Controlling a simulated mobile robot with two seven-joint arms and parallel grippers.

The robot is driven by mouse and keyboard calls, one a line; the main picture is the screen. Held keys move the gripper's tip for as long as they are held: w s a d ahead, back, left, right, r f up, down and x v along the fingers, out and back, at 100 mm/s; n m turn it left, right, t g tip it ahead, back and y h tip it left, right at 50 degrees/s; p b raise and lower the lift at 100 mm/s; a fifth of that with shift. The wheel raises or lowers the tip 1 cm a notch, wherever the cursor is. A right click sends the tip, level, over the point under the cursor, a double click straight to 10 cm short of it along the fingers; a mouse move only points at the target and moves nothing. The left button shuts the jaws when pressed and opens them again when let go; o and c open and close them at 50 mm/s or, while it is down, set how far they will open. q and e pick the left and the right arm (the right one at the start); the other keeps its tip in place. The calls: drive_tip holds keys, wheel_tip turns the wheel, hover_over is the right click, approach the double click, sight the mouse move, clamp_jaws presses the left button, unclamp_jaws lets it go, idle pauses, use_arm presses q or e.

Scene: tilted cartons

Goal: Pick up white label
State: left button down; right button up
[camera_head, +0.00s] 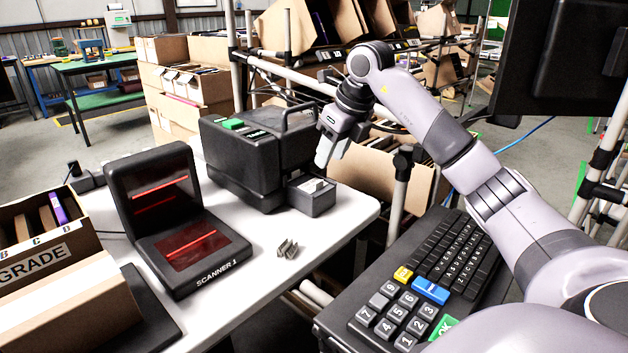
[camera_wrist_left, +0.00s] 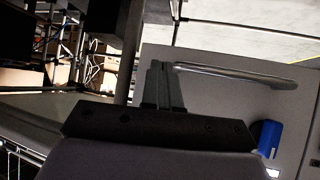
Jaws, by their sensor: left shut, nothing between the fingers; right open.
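A white label (camera_head: 313,185) shows at the top of the small grey tray (camera_head: 314,204) at the front of the black label printer (camera_head: 250,165). My right gripper (camera_head: 322,160) points down just above and behind the tray in the picture, apart from the label. It is open and holds nothing; its fingers are seen nearly edge-on. My left gripper (camera_wrist_left: 163,88) shows only in the left wrist view. Its fingers are shut together with nothing between them, away from the label.
A scanner (camera_head: 180,225) with red lines stands on the white table (camera_head: 330,222), left of the printer. Small grey clips (camera_head: 287,249) lie on the table. A carton marked GRADE (camera_head: 40,265) is at the left. A large keyboard (camera_head: 410,290) is in front. A dark monitor (camera_head: 565,60) hangs upper right.

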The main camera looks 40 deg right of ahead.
sight(320, 183)
drive_tip(key=x, duration=0.7)
drive_tip(key=shift+s+a+f, duration=0.1)
drive_tip(key=shift+s, duration=0.2)
drive_tip(key=c, duration=0.7)
